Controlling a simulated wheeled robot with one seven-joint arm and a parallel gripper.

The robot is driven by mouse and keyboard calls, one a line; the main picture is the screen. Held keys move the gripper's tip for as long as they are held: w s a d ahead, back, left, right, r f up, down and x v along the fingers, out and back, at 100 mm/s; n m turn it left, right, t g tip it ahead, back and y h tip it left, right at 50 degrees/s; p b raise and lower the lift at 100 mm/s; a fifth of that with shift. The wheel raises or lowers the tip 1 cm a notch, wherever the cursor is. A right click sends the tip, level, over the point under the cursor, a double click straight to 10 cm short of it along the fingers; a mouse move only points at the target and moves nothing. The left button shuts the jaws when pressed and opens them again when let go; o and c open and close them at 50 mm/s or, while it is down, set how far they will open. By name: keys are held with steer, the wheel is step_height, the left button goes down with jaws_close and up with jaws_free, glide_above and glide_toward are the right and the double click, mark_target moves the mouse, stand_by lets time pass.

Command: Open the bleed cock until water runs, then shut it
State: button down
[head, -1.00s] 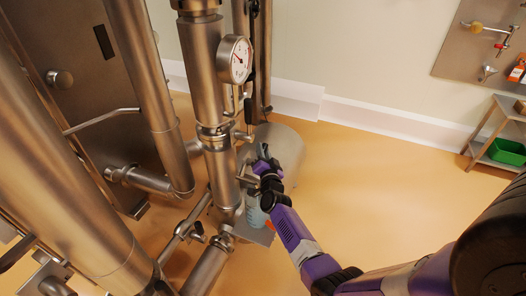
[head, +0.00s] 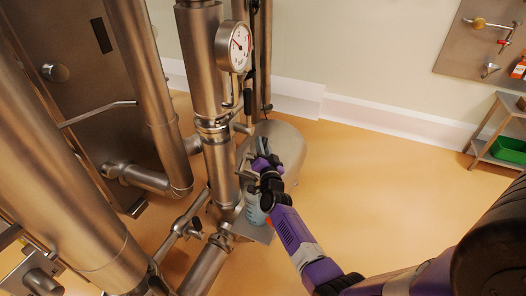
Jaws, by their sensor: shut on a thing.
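My gripper (head: 262,158), purple and black, is beside the right side of the steel vertical pipe (head: 219,165), below the round gauge. Its jaws are shut on a small part there that appears to be the bleed cock; the jaws and wrist hide most of it, so its handle angle cannot be told. A pale blue bottle or container (head: 254,208) is below my gripper, close to the pipe, partly hidden by my wrist. No running water can be made out at this size.
A white-faced gauge (head: 239,46) is on the pipe above my gripper. A rounded steel vessel (head: 283,143) stands just behind it. Thick steel pipes crowd the left. Open orange floor (head: 380,190) lies to the right, with a shelf holding a green bin (head: 509,150) beyond.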

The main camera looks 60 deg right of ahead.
steer(key=b, duration=0.3)
steer(key=shift+a+f+n+t+h, duration=0.1)
steer(key=shift+a+n+t+h, duration=0.1)
steer(key=shift+n+t+h, duration=0.15)
steer(key=shift+r+b, duration=0.3)
steer(key=c, duration=1.3)
jaws_free()
steer(key=shift+r, duration=0.1)
steer(key=shift+o, duration=0.2)
steer(key=p+v, duration=0.2)
steer(key=v, duration=0.6)
